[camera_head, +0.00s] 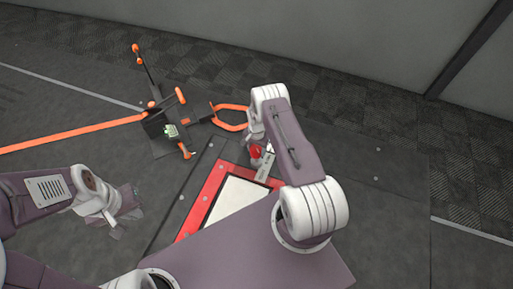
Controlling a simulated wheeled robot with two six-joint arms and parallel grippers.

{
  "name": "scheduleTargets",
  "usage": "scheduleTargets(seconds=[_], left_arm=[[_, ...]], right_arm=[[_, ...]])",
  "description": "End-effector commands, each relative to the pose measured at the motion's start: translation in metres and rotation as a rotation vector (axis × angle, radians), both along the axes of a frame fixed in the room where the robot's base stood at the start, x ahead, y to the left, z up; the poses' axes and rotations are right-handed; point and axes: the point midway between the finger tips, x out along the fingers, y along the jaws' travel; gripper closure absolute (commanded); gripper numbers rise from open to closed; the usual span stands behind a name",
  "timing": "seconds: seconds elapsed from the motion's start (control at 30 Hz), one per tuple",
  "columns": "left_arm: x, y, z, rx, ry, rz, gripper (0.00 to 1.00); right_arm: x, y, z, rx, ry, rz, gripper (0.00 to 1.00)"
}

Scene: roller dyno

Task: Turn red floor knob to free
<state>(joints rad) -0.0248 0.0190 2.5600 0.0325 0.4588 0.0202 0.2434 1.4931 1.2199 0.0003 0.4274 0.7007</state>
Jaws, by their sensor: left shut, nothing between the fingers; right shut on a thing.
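The red floor knob (256,151) shows as a small red patch at the far end of a red-framed floor plate (212,189). My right gripper (258,144) is down at the knob and shut on it; my arm hides the fingers and most of the knob. A small pale label plate (265,172) lies beside the knob, partly covered by my arm. The knob's setting cannot be read. My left gripper (130,210) is shut and empty, held over the dark floor at the left, well apart from the knob.
A black device with orange handles (165,120) and a small green display stands on the floor behind the plate. An orange loop (231,117) lies close to my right gripper. An orange strip (70,136) runs left. Grey walls stand behind; the right floor is clear.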

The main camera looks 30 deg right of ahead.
Motion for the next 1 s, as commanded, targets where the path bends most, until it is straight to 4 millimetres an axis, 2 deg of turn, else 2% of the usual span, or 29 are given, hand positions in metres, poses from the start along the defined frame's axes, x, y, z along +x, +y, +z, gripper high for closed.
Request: scheduleTargets(seconds=[0.3, 0.77, 0.8, 0.87, 1.0], left_arm=[[0.0000, 0.0000, 0.0013, 0.000, 0.000, 0.000, 1.00], [0.0001, 0.0000, 0.0013, 0.000, 0.000, 0.000, 1.00], [0.0001, 0.0000, 0.0013, 0.000, 0.000, 0.000, 1.00], [0.0001, 0.0000, 0.0013, 0.000, 0.000, 0.000, 1.00], [0.0000, 0.0000, 0.0013, 0.000, 0.000, 0.000, 1.00]], right_arm=[[-0.0026, 0.0000, -0.0005, 0.001, 0.007, -0.083, 0.87], [-0.0030, -0.0002, -0.0007, 0.001, 0.007, -0.096, 0.87], [-0.0030, -0.0002, -0.0007, 0.001, 0.007, -0.096, 0.41], [-0.0027, -0.0002, -0.0007, 0.002, 0.006, -0.095, 0.24], [-0.0018, -0.0002, -0.0004, 0.001, 0.004, -0.094, 0.24]])
